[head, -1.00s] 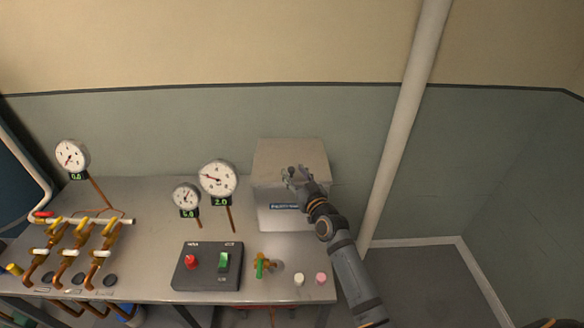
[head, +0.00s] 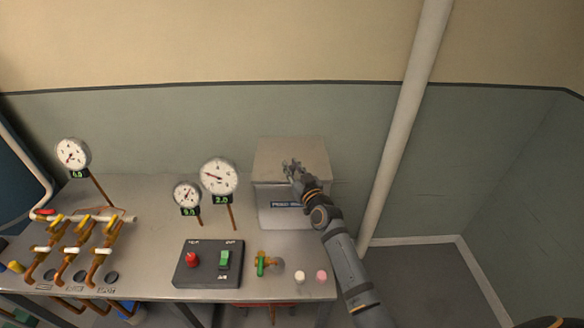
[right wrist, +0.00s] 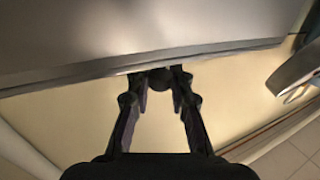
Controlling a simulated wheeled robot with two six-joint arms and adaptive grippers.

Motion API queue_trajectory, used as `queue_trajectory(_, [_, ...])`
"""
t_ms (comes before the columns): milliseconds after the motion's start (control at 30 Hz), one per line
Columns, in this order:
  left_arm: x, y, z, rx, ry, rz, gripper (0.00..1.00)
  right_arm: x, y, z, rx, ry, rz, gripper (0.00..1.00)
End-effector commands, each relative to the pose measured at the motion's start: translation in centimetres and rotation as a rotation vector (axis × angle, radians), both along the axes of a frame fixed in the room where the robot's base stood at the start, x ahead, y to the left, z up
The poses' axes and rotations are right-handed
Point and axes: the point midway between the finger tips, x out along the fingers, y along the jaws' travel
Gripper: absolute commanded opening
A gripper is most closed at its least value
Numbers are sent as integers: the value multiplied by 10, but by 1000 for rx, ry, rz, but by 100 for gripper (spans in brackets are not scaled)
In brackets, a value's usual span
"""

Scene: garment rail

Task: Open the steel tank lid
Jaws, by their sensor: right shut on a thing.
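The steel tank (head: 275,215) is a grey box with a dark label on its front, at the back right of the bench in the head view. Its lid (head: 308,150) is the flat grey top. My right gripper (head: 292,168) is at the lid's front part. In the right wrist view, my right gripper (right wrist: 162,76) is shut on a small dark knob-like part at the edge of a grey metal panel. The fingers hide much of that part. I cannot tell whether the lid is raised at all. My left gripper is not in view.
Gauges (head: 219,177) on thin posts stand left of the tank. A control box (head: 208,265) with a red button and green switch, a small brass valve (head: 266,264) and two round buttons (head: 310,276) sit in front. A slanted pale pipe (head: 405,120) rises at the right.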

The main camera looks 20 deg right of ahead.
Motion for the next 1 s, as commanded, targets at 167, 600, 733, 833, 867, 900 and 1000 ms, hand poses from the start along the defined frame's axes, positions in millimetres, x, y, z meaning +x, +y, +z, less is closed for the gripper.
queue_trajectory(167, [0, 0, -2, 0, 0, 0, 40, 1, 0, -1, 0, -1, 0, 0])
queue_trajectory(600, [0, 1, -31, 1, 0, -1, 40, 47, -14, -1, 0, 0, -1, 0])
queue_trajectory(733, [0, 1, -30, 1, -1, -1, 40, 47, -14, -1, -1, 1, -1, 0])
queue_trajectory(833, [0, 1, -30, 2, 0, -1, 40, 47, -14, -1, -1, 1, -1, 20])
queue_trajectory(867, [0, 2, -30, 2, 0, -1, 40, 47, -14, 0, -1, 1, -1, 25])
queue_trajectory(900, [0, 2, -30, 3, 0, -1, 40, 47, -14, 0, -1, 0, -1, 30])
queue_trajectory(1000, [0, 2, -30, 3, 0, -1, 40, 47, -14, 0, -1, 0, -1, 44])
